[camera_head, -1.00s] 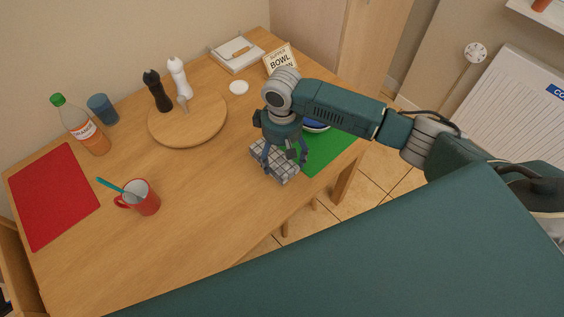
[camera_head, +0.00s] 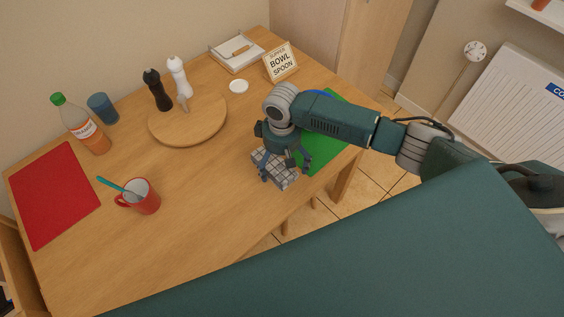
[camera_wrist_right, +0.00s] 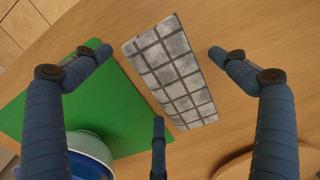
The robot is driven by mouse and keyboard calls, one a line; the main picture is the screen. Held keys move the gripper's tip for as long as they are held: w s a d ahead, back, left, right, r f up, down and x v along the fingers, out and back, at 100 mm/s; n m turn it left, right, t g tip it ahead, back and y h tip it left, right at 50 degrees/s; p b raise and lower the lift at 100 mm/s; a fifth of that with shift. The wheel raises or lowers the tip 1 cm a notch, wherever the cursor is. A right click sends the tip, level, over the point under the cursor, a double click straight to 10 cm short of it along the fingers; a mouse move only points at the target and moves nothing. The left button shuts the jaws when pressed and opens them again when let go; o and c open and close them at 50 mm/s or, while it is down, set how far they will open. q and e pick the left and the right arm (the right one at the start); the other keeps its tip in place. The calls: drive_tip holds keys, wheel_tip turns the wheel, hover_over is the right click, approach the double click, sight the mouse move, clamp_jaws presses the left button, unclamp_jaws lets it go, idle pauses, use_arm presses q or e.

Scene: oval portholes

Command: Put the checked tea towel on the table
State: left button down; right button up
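The checked tea towel (camera_head: 274,167), grey and white and folded into a flat block, lies on the wooden table (camera_head: 215,200) beside the green mat. In the right wrist view the towel (camera_wrist_right: 172,72) lies between my spread fingers, with gaps on both sides. My right gripper (camera_head: 284,174) is open, pointing down over the towel and partly hiding it; its fingers also show in the right wrist view (camera_wrist_right: 157,68). My left gripper is not in view.
The green mat (camera_head: 322,150) bears a blue-and-white bowl (camera_wrist_right: 88,150). A round wooden board (camera_head: 200,125) with two mills, a red mug (camera_head: 140,197), a bottle (camera_head: 85,128) and a red mat (camera_head: 52,195) stand farther left. The table's middle is clear.

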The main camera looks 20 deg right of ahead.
sight(282, 164)
wheel_tip(282, 164, up, 12)
drive_tip(key=b, duration=0.1)
drive_tip(key=shift+r, duration=0.2)
idle(0.7)
